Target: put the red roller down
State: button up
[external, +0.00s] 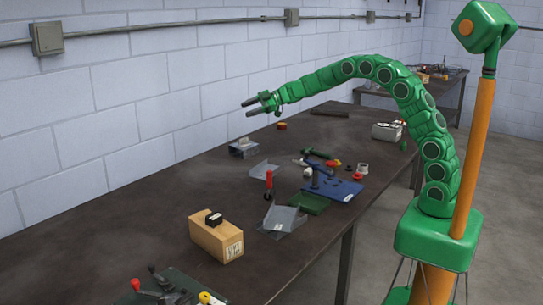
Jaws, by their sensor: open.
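My gripper (247,108) is open and empty, raised above the far left part of the dark workbench (130,215), in front of the block wall. A small red round piece (281,126) lies on the bench near the wall, to the right of and below my gripper. Other red things are a low red piece (333,163) by the blue plate and an upright red handle (268,183) nearer the camera. They are too small for me to tell which is the red roller. Nothing red is between the fingers.
A blue plate (345,190) with a tool on it, a green tray (311,204) and grey sheet-metal pieces (283,219) crowd the bench middle. The left side of the bench along the wall is mostly clear.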

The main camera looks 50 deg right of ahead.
jog(key=s+d+r+m+t+h, duration=0.3)
jog(key=d+r+m+t+h, duration=0.35)
jog(key=d, duration=0.65)
jog(key=s+d+f+m+g+h, duration=0.1)
jog(key=s+d+m+g+h, duration=0.3)
jog(key=s, duration=0.4)
jog(key=s+d+m+g+h, duration=0.2)
jog(key=s+d+m+h, duration=0.15)
jog(key=s+d, duration=0.35)
jog(key=s+a+f+g+y, duration=0.1)
jog(key=s+a+f+g, duration=0.2)
jog(key=s, duration=1.2)
jog(key=s+a+f+m+g+y, duration=0.1)
jog(key=s+a+f+g, duration=0.2)
jog(key=s, duration=1.3)
jog(key=s+a+f+m+g, duration=0.1)
jog(key=s+a+f+g, duration=0.2)
jog(key=s, duration=1.2)
notch_tip(320, 180, down, 4)
jog(key=g, duration=0.2)
jog(key=shift+s+a+r+g+y, duration=0.15)
jog(key=shift+a+r+g+y, duration=0.05)
jog(key=shift+g+y, duration=0.2)
